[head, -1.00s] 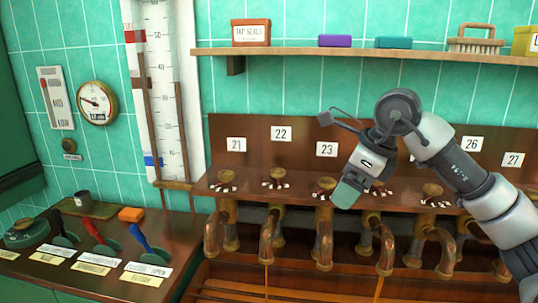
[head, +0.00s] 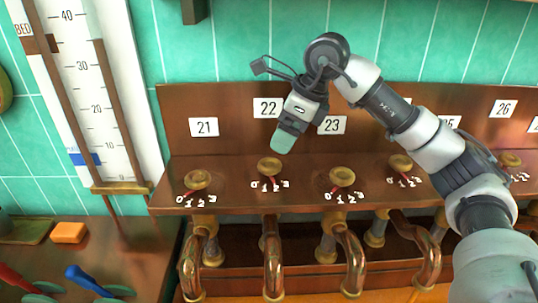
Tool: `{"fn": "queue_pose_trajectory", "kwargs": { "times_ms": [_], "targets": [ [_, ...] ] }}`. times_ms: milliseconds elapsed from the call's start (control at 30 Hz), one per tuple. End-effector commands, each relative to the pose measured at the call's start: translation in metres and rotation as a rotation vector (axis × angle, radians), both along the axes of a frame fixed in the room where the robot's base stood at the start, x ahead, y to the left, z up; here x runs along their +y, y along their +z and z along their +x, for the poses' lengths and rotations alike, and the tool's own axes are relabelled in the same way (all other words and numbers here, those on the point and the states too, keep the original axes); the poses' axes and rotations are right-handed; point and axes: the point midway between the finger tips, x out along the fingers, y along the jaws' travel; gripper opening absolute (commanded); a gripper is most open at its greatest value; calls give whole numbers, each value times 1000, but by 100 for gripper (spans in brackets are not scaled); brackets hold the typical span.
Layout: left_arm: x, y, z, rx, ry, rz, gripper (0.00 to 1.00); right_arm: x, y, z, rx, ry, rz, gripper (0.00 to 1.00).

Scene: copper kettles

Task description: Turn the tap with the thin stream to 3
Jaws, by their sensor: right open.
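A row of brass taps with round knobs, 0-to-3 scales and red pointers runs along a brown ledge. The tap under plate 22 has its knob (head: 269,167) and copper spout (head: 273,262) in view; its pointer slants down among the scale marks, its exact number too small to tell. No stream shows clearly below any spout now. My right gripper (head: 284,141) is open and empty, pointing down above and slightly right of knob 22, apart from it. Its teal finger shows side-on. My left gripper is not in view.
Neighbouring knobs stand close: knob 21 (head: 198,180) to the left, knob 23 (head: 342,176) to the right. The brown back panel (head: 230,120) rises behind. A tall white gauge (head: 95,110) and an orange block (head: 69,232) are at left.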

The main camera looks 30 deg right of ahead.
Motion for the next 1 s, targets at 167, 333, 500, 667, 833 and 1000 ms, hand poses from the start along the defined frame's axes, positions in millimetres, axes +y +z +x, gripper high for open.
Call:
{"fn": "queue_pose_trajectory", "kwargs": {
  "times_ms": [167,333,500,667,833,1000],
  "targets": [
    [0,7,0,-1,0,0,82,10,-33,9,5,2,0,82],
    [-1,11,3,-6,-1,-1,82,18,-58,17,3,2,0,82],
    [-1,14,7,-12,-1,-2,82,22,-72,21,1,0,0,82],
    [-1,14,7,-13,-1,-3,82,22,-76,22,1,0,-1,82],
    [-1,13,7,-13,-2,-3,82,22,-75,22,1,0,-1,82],
    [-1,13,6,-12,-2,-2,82,22,-75,22,1,0,-1,56]
  ]
}}
